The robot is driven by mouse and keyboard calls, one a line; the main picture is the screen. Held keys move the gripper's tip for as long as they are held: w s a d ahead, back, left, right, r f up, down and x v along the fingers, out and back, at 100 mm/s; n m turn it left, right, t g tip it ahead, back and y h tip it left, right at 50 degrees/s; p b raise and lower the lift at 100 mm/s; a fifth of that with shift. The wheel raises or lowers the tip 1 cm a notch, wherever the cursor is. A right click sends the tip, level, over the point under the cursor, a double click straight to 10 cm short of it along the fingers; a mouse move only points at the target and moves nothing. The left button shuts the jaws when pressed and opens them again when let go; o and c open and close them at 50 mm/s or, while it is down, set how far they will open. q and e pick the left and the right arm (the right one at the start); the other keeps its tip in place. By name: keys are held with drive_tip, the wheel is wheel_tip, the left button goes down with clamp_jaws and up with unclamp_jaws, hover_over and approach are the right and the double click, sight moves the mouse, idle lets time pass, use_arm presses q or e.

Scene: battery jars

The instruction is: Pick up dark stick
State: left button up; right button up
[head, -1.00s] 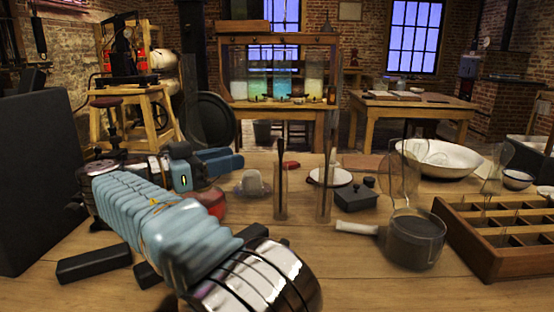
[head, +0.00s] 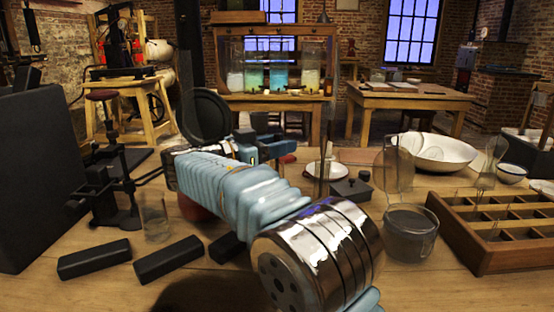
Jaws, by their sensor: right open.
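My right gripper (head: 266,148) is open at the far end of my pale blue arm, over the middle back of the table. Its fingers show small and partly behind the arm. I see no object between them. A thin dark stick (head: 331,118) stands upright in a tall clear glass to the right of the gripper, apart from it. The other glass with a dark-topped stick, seen earlier, is hidden behind my arm or gripper. Black bars (head: 168,260) lie flat at the front left, one partly behind the arm. My left gripper does not show.
A small glass (head: 154,217) and a black stand (head: 112,190) are at left. Bare table shows at the front left.

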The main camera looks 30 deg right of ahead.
clamp_jaws()
